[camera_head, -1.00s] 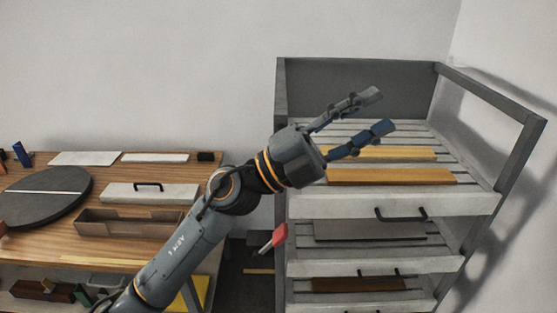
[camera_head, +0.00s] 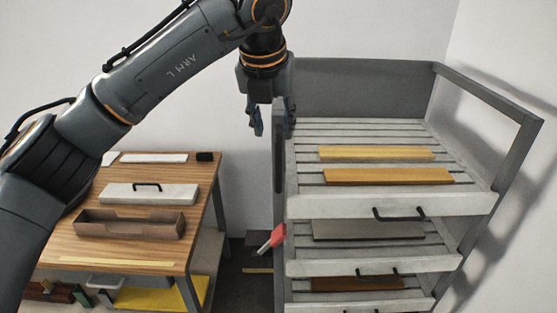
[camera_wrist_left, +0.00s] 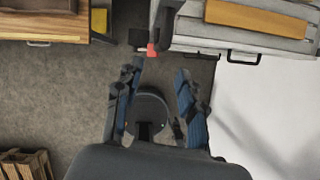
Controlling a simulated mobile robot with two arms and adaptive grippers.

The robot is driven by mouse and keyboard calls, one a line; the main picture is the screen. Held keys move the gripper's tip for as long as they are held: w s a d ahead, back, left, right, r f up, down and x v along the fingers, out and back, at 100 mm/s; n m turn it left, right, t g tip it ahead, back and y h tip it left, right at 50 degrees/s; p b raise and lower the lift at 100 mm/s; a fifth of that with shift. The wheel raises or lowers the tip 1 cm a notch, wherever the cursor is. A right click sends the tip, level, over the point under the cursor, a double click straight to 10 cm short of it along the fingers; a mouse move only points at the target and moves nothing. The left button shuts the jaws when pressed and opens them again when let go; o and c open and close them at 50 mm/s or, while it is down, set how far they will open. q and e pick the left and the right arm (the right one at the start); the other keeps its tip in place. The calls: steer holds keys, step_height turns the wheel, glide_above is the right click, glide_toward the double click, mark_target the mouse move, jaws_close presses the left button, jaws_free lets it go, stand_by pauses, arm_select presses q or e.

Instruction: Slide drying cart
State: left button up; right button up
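The drying cart (camera_head: 470,205) is a grey frame with slatted shelves and white drawer fronts, standing right of centre in the head view. Its left post (camera_head: 279,165) rises beside the shelves; part of the cart also shows at the top of the left wrist view (camera_wrist_left: 285,43). A red lever-like piece (camera_head: 278,236) sits low at its left side and shows in the left wrist view (camera_wrist_left: 151,49). My left gripper (camera_head: 272,132) points down at the cart's upper left post, fingers apart and one either side of it in the head view. Contact cannot be told. My right gripper is out of view.
Yellow and orange boards (camera_head: 388,176) lie on the cart's top shelf. A wooden table (camera_head: 110,250) with a brown tray and a handled white box stands left. A narrow floor gap (camera_head: 235,285) separates table and cart. A wall is close on the right.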

mark_target(277, 155)
arm_select(q)
steer(key=p+x, duration=0.3)
steer(key=x, duration=0.8)
steer(key=shift+s+d+p, duration=0.1)
steer(key=shift+p, duration=0.2)
steer(key=shift+w+f, duration=0.25)
steer(key=shift+f, duration=0.35)
jaws_close()
